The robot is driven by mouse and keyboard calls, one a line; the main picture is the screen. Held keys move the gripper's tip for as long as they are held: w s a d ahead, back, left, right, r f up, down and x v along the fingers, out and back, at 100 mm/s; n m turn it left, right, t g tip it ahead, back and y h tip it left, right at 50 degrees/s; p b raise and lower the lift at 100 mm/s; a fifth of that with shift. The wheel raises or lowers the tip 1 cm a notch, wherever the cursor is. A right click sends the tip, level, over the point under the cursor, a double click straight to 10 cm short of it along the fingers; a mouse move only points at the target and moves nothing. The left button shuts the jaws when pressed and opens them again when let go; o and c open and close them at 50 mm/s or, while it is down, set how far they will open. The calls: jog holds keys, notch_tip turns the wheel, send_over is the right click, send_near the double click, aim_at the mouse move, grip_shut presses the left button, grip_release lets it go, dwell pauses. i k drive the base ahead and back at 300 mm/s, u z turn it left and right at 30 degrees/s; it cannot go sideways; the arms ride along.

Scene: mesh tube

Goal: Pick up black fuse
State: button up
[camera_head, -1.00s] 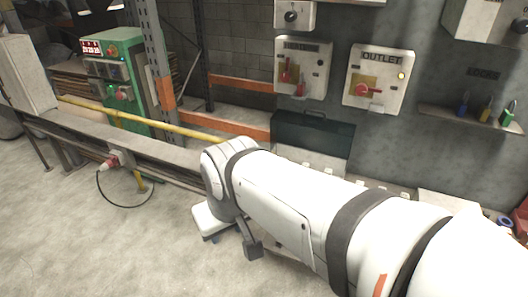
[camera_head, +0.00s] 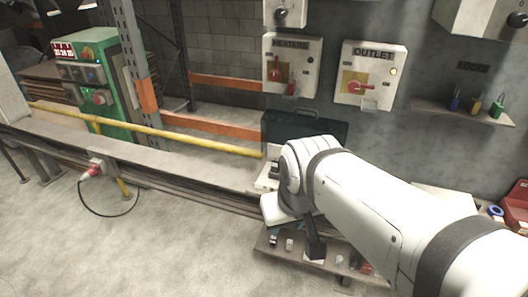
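I cannot single out the black fuse with certainty. A small dark item (camera_head: 273,240) lies at the left end of a low shelf (camera_head: 268,250), beside a small pale item (camera_head: 290,244); both are too small to identify. My white arm crosses the lower right of the head view. My gripper (camera_head: 315,246) hangs at its end, above the low shelf, with a dark part pointing down. Its fingers are not clear enough to show whether it is open or shut. The arm hides much of the bench and shelf behind it.
A dark toolbox (camera_head: 300,130) stands on the bench against the wall, under the HEATERS (camera_head: 291,68) and OUTLET (camera_head: 373,75) switch boxes. Padlocks sit on a wall shelf (camera_head: 440,107). A yellow pipe (camera_head: 165,134) runs left.

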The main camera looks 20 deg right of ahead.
aim_at(275, 167)
jog(key=u, duration=0.05)
jog(key=i, duration=1)
jog(key=z, duration=0.05)
